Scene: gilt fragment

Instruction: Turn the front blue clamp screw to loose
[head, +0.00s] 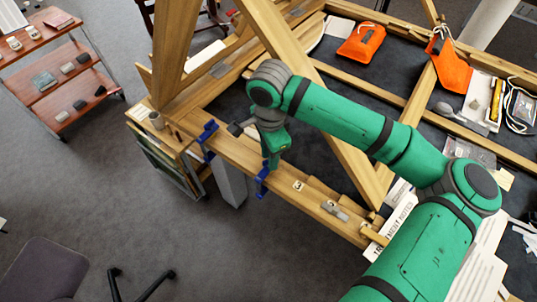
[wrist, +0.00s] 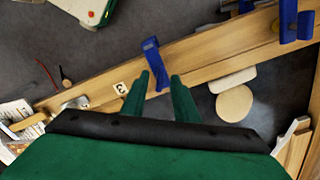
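Two blue clamps sit on the near wooden beam in the head view. The front clamp (head: 262,181) is the one closer to the beam's middle, and the other clamp (head: 207,138) is further left. In the wrist view the front clamp (wrist: 151,58) crosses the beam just beyond my fingertips, and the other clamp (wrist: 294,22) is at the upper right. My gripper (wrist: 159,77) is open, with its two green fingers apart and nothing seen between them but the clamp's lower end and the beam. In the head view my gripper (head: 272,163) hangs right beside the front clamp. I cannot make out the clamp's screw or contact.
A numbered tag (head: 299,186) and a small grey metal piece (head: 335,210) lie on the beam to the right. Diagonal timbers (head: 335,125) rise behind my arm. Orange pouches (head: 361,43) lie at the back.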

